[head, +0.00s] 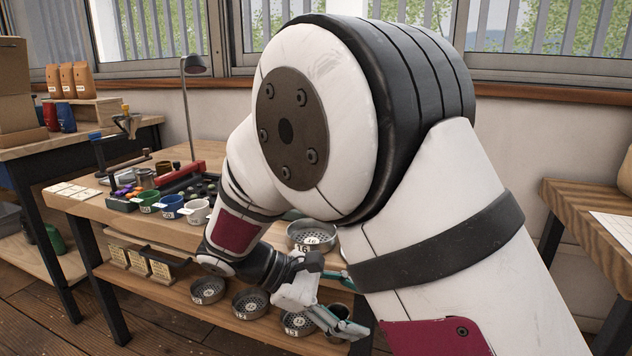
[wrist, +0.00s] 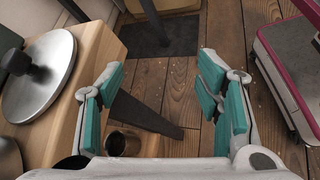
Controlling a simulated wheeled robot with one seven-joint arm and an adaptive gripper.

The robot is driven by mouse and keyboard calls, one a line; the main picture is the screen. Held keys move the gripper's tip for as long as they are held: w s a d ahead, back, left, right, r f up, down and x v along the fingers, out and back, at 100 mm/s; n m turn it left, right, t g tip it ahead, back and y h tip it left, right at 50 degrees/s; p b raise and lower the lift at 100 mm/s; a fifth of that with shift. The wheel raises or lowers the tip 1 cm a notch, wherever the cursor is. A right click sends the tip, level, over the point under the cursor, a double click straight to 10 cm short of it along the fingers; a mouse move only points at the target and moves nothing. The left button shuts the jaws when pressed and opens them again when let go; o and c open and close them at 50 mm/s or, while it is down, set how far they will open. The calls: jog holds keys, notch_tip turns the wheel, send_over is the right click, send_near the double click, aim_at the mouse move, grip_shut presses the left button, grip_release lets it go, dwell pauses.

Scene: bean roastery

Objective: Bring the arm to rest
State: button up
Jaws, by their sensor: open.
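My arm fills the middle and right of the head view and hides much of the workbench (head: 60,205). It bends down in front of the bench's front edge. My gripper (head: 338,322) hangs low at the end of it, near the sieves on the lower shelf. In the wrist view my gripper (wrist: 160,92) has its two teal-padded fingers wide apart.
Numbered sieves (head: 250,304) stand on the lower shelf. Green (head: 148,201), blue (head: 171,206) and white cups (head: 197,211) stand on the bench. In the wrist view, a round metal disc (wrist: 40,85) with a black knob lies at left on wood. Another table (head: 590,205) stands right.

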jog(key=s+d+r+m+g+y, duration=0.3)
jog(key=s+d+r+m+y, duration=0.6)
jog(key=s+d, duration=0.5)
jog(key=s+a+m+t+y, duration=0.1)
jog(key=s+m+t+y, duration=0.3)
jog(key=s, duration=1.2)
notch_tip(320, 180, up, 34)
jog(key=t+h+p, duration=0.1)
jog(key=t+p, duration=0.2)
jog(key=p, duration=3)
jog(key=shift+w+d+m, duration=0.15)
jog(key=shift+m, duration=0.25)
